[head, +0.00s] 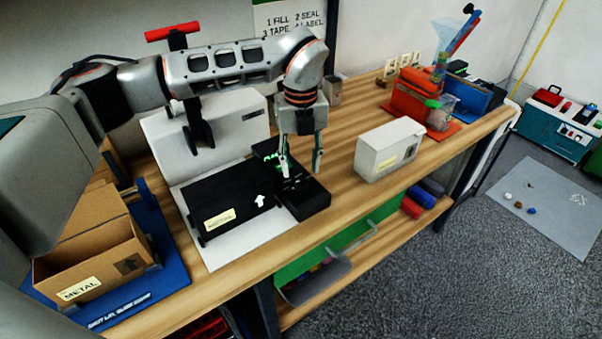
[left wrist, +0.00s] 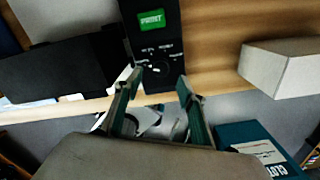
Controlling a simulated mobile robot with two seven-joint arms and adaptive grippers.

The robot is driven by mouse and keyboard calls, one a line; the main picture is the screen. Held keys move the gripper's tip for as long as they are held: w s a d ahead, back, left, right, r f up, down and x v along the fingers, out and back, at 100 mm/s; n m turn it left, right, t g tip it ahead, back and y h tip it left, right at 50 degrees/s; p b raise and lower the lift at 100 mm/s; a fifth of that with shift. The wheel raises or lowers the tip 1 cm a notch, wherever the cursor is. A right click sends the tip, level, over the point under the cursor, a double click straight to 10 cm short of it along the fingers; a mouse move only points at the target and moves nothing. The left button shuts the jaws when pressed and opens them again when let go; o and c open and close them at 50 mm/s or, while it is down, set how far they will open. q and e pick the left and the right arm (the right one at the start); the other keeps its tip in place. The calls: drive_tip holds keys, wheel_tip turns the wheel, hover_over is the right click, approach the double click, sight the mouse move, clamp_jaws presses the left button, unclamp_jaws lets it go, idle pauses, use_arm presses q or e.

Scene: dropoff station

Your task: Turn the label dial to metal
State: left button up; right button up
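The label dial (left wrist: 159,68) is a small round knob on a black label unit (head: 308,201), with tiny white markings around it that are too small to read. A lit green button or screen (left wrist: 151,20) sits on the same unit. My left gripper (head: 301,171) points down over the unit's dial end. In the left wrist view its two fingers (left wrist: 160,78) are spread apart, with the dial showing between and just beyond the tips. Nothing is held, and contact with the dial cannot be told. My right gripper is not in view.
A black machine with a yellow label (head: 219,219) adjoins the unit on a white base. A white box (head: 389,150) stands to the right. An open cardboard box marked METAL (head: 92,262) sits on a blue tray (head: 172,276) at left. Bare wooden table (head: 338,207) lies between unit and white box.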

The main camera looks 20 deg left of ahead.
sight(301, 180)
use_arm(q)
drive_tip(key=shift+f, duration=2.35)
drive_tip(key=c, duration=1.1)
